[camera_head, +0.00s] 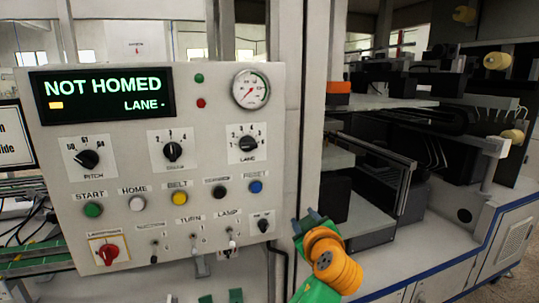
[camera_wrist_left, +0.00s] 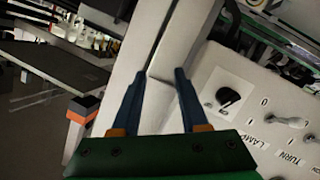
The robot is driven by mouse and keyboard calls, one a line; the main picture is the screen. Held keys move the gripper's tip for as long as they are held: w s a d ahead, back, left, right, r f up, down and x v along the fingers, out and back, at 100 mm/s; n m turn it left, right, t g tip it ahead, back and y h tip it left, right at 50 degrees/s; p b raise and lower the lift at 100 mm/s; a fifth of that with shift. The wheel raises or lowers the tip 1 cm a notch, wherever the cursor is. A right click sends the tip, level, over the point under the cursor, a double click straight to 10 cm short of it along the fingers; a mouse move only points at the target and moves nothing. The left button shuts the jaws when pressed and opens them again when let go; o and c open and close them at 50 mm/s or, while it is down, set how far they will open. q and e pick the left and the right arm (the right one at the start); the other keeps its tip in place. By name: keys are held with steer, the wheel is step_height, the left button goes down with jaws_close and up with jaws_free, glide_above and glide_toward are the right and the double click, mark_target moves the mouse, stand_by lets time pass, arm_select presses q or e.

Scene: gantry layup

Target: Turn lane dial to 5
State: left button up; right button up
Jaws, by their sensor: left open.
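The lane dial (camera_head: 247,143) is a black knob on a white plate at the upper right of the panel, under the gauge, with numbers around it. Which number it points at is too small to read surely. The display (camera_head: 103,95) reads "NOT HOMED" and "LANE -". My left gripper (camera_head: 304,217) is open and empty, below and right of the dial, beside the panel's lower right edge. In the left wrist view its fingers (camera_wrist_left: 159,72) are apart, with the pale post behind them. The lane dial does not show clearly there.
A small black knob (camera_head: 263,225) sits nearest my left gripper; it also shows in the wrist view (camera_wrist_left: 228,97). Pitch dial (camera_head: 87,159), middle dial (camera_head: 173,152), buttons, toggles and red switch (camera_head: 109,252) crowd the panel. Shelves and machinery (camera_head: 380,190) stand right.

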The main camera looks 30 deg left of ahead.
arm_select(q)
steer(key=s+a+r+n+y+b, duration=0.1)
steer(key=s+r+n, duration=0.2)
steer(key=r, duration=0.3)
steer(key=s+a+r+n+y+b, duration=0.1)
steer(key=s+r+n+y, duration=0.15)
steer(key=r+n, duration=0.2)
steer(key=n+y, duration=0.1)
steer(key=n, duration=0.6)
glide_toward(250, 147)
steer(key=w, duration=0.1)
steer(key=shift+g, duration=0.3)
steer(key=x, duration=0.2)
steer(key=p+x, duration=0.1)
steer(key=x, duration=0.2)
steer(key=p+x, duration=0.1)
steer(key=x, duration=0.1)
steer(key=shift+a+r, duration=0.25)
steer(key=shift+a, duration=0.15)
steer(key=shift+a+f, duration=0.1)
jaws_close()
